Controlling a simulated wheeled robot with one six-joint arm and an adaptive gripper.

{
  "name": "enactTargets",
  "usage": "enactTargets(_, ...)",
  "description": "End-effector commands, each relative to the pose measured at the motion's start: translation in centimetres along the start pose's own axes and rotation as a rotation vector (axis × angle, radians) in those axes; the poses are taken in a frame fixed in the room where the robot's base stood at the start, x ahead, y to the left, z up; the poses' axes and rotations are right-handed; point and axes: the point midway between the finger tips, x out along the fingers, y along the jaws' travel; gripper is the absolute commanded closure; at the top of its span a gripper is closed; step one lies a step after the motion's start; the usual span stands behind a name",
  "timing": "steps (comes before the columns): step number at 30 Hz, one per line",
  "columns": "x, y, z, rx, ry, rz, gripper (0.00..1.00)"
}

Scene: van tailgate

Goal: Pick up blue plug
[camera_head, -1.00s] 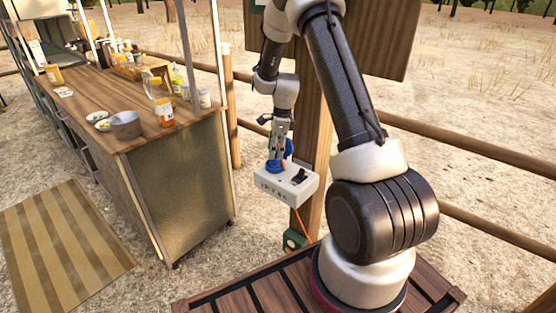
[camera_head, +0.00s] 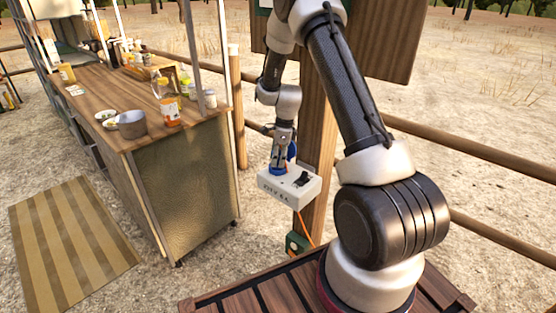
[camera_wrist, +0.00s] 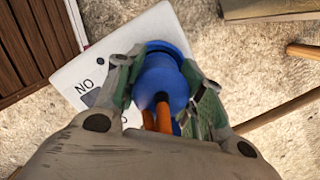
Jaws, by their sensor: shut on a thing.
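The blue plug (camera_wrist: 162,78) is between the two fingers of my gripper (camera_wrist: 165,88) in the wrist view, with an orange cable coming from its near end. In the head view, my gripper (camera_head: 281,160) is over the white box (camera_head: 290,187), which has a dark switch on top. The blue plug (camera_head: 277,170) shows there at the box's top, below the fingers. My gripper is shut on the plug. The white box also shows in the wrist view (camera_wrist: 82,73), behind the plug. Whether the plug is still seated in the box is hidden.
A wooden post (camera_head: 319,150) with a green box (camera_head: 298,243) low on it stands just behind the white box. A wooden counter (camera_head: 100,100) with bowls and bottles is at the left. Wooden rails (camera_head: 470,165) run at the right. A striped mat (camera_head: 70,240) lies on the ground.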

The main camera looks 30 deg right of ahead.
Motion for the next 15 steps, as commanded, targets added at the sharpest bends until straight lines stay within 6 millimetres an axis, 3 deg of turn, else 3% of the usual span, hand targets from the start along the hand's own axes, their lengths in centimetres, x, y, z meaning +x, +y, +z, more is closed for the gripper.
enactTargets(8, -3.2, -0.1, 0.5, -0.001, -0.001, -0.003, 0.94)
enactTargets(15, -3.6, 4.8, -1.8, 0.001, 0.001, 0.003, 0.94)
